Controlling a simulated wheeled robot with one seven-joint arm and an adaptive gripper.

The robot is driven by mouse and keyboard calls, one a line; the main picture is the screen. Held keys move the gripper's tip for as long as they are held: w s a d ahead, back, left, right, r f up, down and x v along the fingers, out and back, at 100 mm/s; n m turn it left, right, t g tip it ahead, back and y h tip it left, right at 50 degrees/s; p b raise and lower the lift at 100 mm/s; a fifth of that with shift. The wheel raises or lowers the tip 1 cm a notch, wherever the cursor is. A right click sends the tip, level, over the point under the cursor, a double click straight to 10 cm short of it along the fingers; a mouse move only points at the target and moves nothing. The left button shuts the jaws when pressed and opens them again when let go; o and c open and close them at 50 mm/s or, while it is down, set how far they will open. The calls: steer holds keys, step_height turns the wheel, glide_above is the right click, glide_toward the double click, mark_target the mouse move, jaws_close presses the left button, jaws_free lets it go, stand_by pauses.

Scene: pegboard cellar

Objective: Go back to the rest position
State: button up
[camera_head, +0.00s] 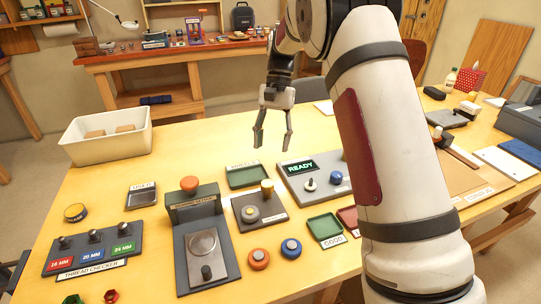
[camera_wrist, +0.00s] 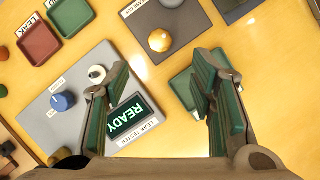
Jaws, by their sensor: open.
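My gripper (camera_head: 272,138) hangs open and empty above the wooden table (camera_head: 165,180), over its back middle. In the head view it is behind and above the green tray and the grey leak tester (camera_head: 298,186) with its READY display. In the wrist view the two green-padded fingers (camera_wrist: 165,105) are spread apart with nothing between them. The leak tester (camera_wrist: 75,110) lies below the left finger, and a green tray (camera_wrist: 190,88) is partly hidden behind the right finger. My white arm covers part of the table's right side in the head view.
A white bin (camera_head: 108,148) stands at the table's left back. The thread checker (camera_head: 92,250), a press-like station (camera_head: 200,245) and small trays such as the green GOOD tray (camera_head: 325,227) fill the front. A workbench (camera_head: 180,55) stands behind. The air around my gripper looks clear.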

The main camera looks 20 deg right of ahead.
steer(key=shift+w+d+r, duration=0.1)
steer(key=shift+r, duration=0.3)
steer(key=s+a+r+n+t+h+p, duration=0.1)
steer(key=s+a+r+n+t+p, duration=0.15)
steer(key=s+r, duration=1.25)
steer(key=s+f+n+t+h+p, duration=0.1)
steer(key=s+n+t, duration=0.3)
steer(key=s, duration=1.7)
steer(key=shift+s+f+n+t+h+p, duration=0.15)
steer(key=shift+f+n+t+h+p, duration=0.2)
steer(key=shift+f+t+p, duration=0.25)
steer(key=shift+a+r, duration=0.1)
steer(key=shift+r, duration=0.05)
